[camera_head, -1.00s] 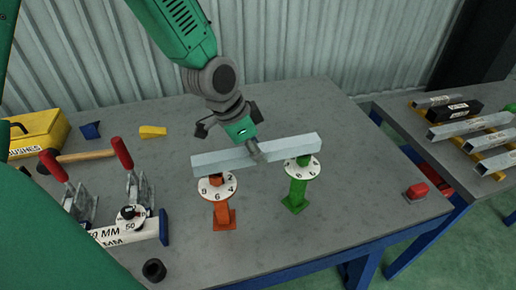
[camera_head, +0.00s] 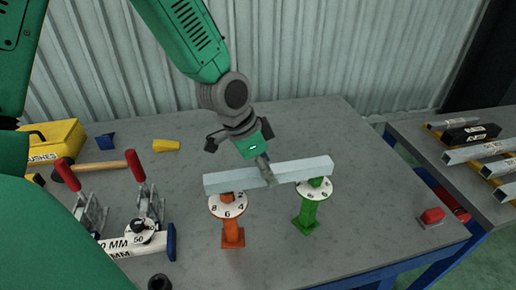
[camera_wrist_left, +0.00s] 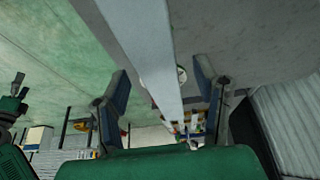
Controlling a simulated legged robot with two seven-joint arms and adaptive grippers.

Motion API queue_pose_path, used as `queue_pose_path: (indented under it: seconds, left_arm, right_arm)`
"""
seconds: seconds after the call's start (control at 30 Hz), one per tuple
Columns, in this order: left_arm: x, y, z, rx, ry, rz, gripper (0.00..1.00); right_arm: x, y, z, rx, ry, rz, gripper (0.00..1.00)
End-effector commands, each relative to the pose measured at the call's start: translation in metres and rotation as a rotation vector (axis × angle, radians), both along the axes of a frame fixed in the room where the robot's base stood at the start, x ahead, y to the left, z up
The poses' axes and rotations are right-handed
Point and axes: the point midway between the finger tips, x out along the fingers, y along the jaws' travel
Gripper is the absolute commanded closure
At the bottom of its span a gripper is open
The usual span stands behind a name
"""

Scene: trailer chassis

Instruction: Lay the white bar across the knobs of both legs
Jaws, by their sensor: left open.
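The white bar (camera_head: 222,183) is a pale square beam lying roughly level across the orange leg (camera_head: 231,229) and the green leg (camera_head: 309,212). Both legs stand upright, each with a white numbered disc under its knob. The bar's underside appears to meet both knobs, though the exact contact is partly hidden. My left gripper (camera_head: 265,171) is at the bar's middle, open, with its fingers straddling it. In the left wrist view the bar (camera_wrist_left: 145,50) runs between the two spread fingers, with gaps showing on both sides. My right gripper is not in view.
Red-handled clamps (camera_head: 148,205), a hammer (camera_head: 100,168), a yellow box (camera_head: 55,140) and small yellow and blue blocks are on the left of the grey table (camera_head: 300,115). A red button (camera_head: 432,216) sits near the right edge. A second table at right holds several bars (camera_head: 480,150).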

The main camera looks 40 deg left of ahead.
Motion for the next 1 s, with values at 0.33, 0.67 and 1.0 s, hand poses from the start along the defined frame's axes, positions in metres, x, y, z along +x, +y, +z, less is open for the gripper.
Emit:
queue_pose_path:
  seconds: [0.33, 0.67, 1.0]
  left_arm:
    - [-0.018, 0.018, 0.065, -0.003, -0.006, 0.002, 0.44]
    - [-0.028, 0.027, 0.094, -0.002, -0.001, 0.001, 0.44]
    - [-0.029, 0.026, 0.095, -0.001, 0.001, 0.001, 0.44]
  right_arm:
    - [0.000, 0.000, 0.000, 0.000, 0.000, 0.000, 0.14]
    - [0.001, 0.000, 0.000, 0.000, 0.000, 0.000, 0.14]
    - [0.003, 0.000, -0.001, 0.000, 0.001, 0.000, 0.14]
